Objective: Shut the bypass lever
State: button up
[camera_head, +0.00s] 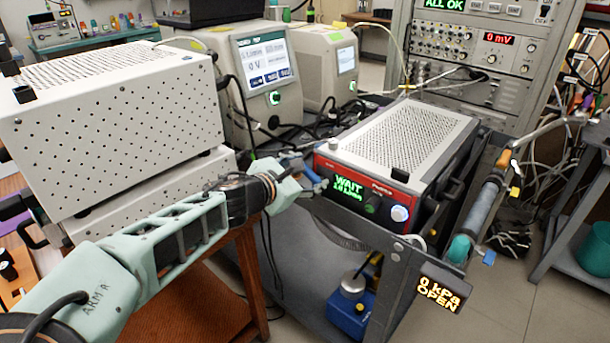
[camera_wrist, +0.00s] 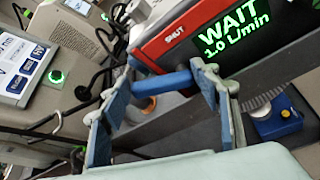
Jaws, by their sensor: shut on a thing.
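The bypass lever shows in the wrist view as a blue bar (camera_wrist: 172,83) lying crosswise between the two fingers of my gripper (camera_wrist: 163,66). Both blue finger pads press on its ends. It sits just below the red front panel (camera_wrist: 165,40) marked SHUT. In the head view my gripper (camera_head: 305,178) is at the left front corner of the red-fronted instrument (camera_head: 405,140), and its fingers largely hide the lever. The green display (camera_head: 349,187) reads WAIT and 1.0 L/min. A hanging display (camera_head: 441,293) reads 0 kPa OPEN.
The instrument stands on a grey cart (camera_head: 385,235). A perforated white box (camera_head: 110,115) stands left, close to my arm. Monitor units (camera_head: 265,70) and black cables are behind. A pipe (camera_head: 485,205) runs along the cart's right side. A blue pump (camera_head: 350,310) is below.

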jog(key=m+t+b, duration=0.1)
jog(key=m+b, duration=0.1)
jog(key=s+d+m+y+b, duration=0.1)
jog(key=b, duration=0.1)
jog(key=shift+r+m+t, duration=0.2)
jog(key=shift+m+t, duration=0.2)
jog(key=shift+d, duration=0.1)
dwell(0.3)
jog(key=o, duration=1.2)
jog(key=shift+c, duration=0.2)
